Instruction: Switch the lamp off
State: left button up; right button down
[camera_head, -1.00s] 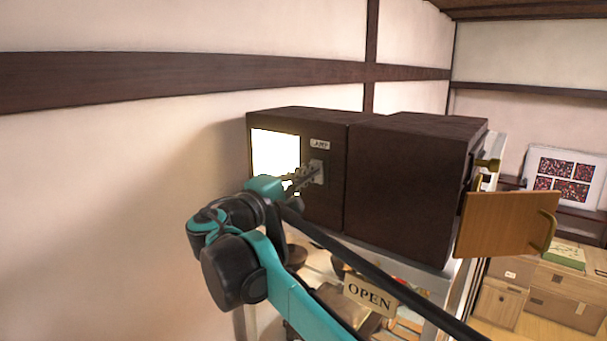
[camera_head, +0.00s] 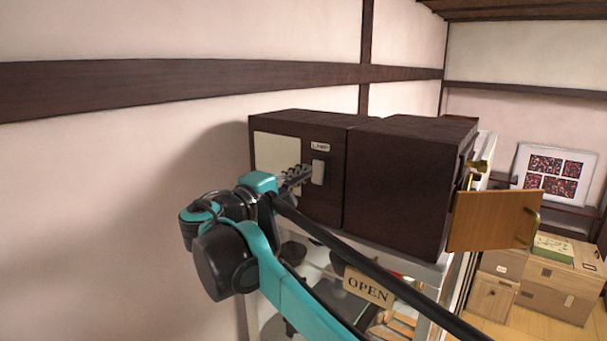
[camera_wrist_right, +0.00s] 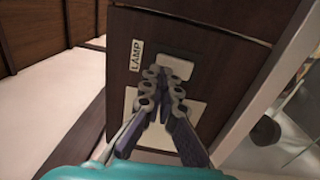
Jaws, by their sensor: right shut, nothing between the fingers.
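The lamp panel (camera_head: 275,152) is a pale, unlit rectangle on the front of a dark brown box. Right of it is a small light switch (camera_head: 318,171) under a white LAMP label (camera_head: 321,147). In the right wrist view the switch (camera_wrist_right: 175,66) lies just past the fingertips, beside the label (camera_wrist_right: 136,55), and the lamp panel (camera_wrist_right: 192,104) is partly hidden behind the fingers. My right gripper (camera_head: 304,172) is shut and empty, its tips at the switch's left side. I cannot tell whether they touch it. My left gripper is out of view.
A second dark box (camera_head: 395,190) stands right of the lamp box, with an open wooden door (camera_head: 492,222) on its right. An OPEN sign (camera_head: 368,289) hangs below. Cardboard boxes (camera_head: 555,285) stand at the right. The plain wall at left is clear.

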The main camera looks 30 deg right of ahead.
jog(key=r+b+v, duration=0.2)
jog(key=v, duration=0.9)
jog(key=s+d+f+y+b, duration=0.1)
jog(key=s+f+y+b, duration=0.15)
jog(key=f+b, duration=0.7)
jog(key=s+d+f+g+y+b, duration=0.1)
jog(key=s+d+f+y+b, duration=0.15)
jog(key=f, duration=1.45)
jog(key=s+d+f+y+b, duration=0.1)
jog(key=s+f+y+b, duration=0.3)
jog(key=f, duration=1)
pick_arm(q)
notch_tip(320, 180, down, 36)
jog(key=b, duration=1.8)
pick_arm(e)
jog(key=s+a+f+m+y, duration=0.1)
jog(key=s+a+f+y, duration=0.1)
jog(key=f, duration=1)
jog(key=s+a+f+m+y, duration=0.2)
jog(key=a+f, duration=0.3)
jog(key=f, duration=0.8)
jog(key=s+a+f+m+t+y, duration=0.1)
jog(key=s+a+f+y, duration=0.1)
jog(key=f, duration=1.1)
jog(key=shift+s+a+y, duration=0.3)
jog(key=shift+a+y, duration=0.35)
jog(key=shift+y, duration=0.55)
